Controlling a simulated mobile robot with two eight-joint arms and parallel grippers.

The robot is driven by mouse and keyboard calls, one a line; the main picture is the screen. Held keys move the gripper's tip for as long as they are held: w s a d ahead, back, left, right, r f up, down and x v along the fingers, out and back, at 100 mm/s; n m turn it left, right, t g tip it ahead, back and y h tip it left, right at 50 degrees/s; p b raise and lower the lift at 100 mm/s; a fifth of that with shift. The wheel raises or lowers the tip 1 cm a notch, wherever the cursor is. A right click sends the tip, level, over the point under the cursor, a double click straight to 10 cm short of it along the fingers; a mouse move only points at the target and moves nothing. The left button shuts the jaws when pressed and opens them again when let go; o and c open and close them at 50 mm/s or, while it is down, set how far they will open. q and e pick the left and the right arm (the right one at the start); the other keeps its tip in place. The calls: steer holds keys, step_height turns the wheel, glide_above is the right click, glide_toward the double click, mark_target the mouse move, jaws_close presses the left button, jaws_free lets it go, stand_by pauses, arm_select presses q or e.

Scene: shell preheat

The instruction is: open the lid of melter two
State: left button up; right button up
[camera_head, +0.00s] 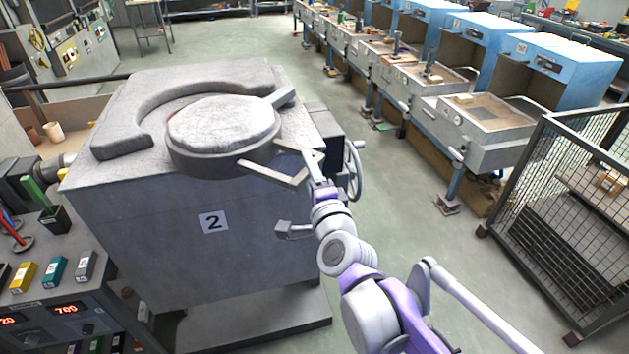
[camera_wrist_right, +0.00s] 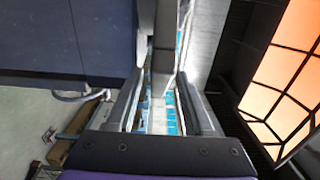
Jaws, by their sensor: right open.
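Melter two (camera_head: 212,255) is a large grey block marked "2", left of centre in the head view. Its round lid (camera_head: 222,122) lies over the top, pale and rough on its upper face, with a darker rim. A short grey lug (camera_head: 280,97) shows at its far right side. My right gripper (camera_head: 258,154) is open at the near right edge of the lid, its fingers pointing left. In the right wrist view a grey bar (camera_wrist_right: 163,50) shows between or just beyond the open fingers (camera_wrist_right: 160,100); I cannot tell whether they touch it. My left gripper is not in view.
A raised curved collar (camera_head: 110,135) borders the lid at left and back. A handwheel (camera_head: 354,170) stands at the melter's right side. A control panel (camera_head: 65,325) is at lower left, a mesh cage (camera_head: 560,200) at right. Open floor lies between melter and blue stations.

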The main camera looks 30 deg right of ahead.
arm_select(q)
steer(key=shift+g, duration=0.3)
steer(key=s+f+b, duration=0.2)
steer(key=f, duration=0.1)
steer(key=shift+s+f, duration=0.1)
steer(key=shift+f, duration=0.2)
arm_select(e)
steer(key=v, duration=1)
steer(key=shift+s, duration=0.35)
steer(key=shift+w, duration=0.1)
